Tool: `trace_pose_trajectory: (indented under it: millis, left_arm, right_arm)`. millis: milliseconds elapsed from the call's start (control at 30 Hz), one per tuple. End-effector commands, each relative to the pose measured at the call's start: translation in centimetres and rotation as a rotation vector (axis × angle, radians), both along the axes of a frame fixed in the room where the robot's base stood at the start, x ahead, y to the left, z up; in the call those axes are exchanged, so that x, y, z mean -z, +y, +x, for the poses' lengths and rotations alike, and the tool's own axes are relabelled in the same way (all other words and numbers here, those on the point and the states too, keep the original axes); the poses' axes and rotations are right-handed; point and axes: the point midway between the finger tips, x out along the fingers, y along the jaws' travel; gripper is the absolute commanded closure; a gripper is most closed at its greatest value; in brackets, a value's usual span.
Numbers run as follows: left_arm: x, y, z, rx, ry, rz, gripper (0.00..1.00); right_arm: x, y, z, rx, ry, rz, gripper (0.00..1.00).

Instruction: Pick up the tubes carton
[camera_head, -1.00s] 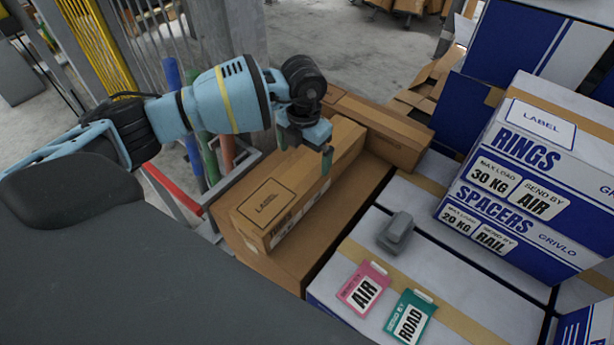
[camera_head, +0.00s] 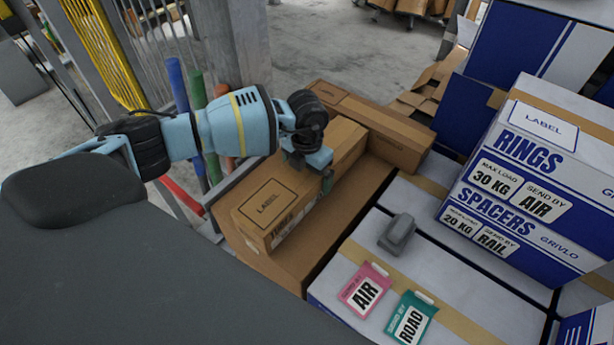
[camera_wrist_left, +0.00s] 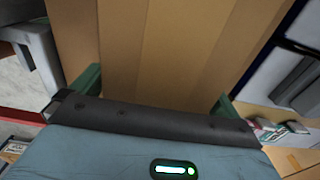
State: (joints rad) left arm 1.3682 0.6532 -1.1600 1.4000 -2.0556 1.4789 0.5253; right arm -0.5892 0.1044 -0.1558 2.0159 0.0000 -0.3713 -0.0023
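The long brown carton (camera_head: 285,197) has a LABEL square on top and dark, partly readable print on its side. It lies on a larger brown box, and I take it as the tubes carton. My left gripper (camera_head: 310,172) is down over its middle. In the left wrist view, the green fingers of my left gripper (camera_wrist_left: 156,95) stand wide apart, one at each long side of the carton (camera_wrist_left: 160,45). They look open; whether they touch it is unclear. My right gripper is not in view.
Another brown carton (camera_head: 385,135) lies just behind. White-blue boxes stand at right, including the RINGS box (camera_head: 545,150). A grey device (camera_head: 397,233), a pink AIR tag (camera_head: 364,289) and a green ROAD tag (camera_head: 410,318) lie on a white box. Coloured tubes (camera_head: 180,115) stand at left.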

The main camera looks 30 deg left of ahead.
Motion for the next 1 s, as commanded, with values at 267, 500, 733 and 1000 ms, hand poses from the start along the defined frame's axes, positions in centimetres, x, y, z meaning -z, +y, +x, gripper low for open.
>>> trace_pose_trajectory:
  millis: [267,500,733,1000]
  left_arm:
    - [0.0,0.0,0.0,0.000,0.000,0.000,0.35]
    - [-0.2,0.0,0.1,0.000,-0.003,-0.001,0.60]
    - [-0.4,0.0,0.1,0.000,-0.004,-0.002,0.60]
    - [-2.6,0.0,0.2,-0.001,-0.006,-0.001,0.60]
  right_arm:
    - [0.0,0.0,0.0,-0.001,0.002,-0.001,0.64]
    - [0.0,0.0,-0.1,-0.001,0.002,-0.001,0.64]
    - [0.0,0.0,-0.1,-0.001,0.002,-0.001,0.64]
    - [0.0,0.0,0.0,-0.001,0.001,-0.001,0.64]
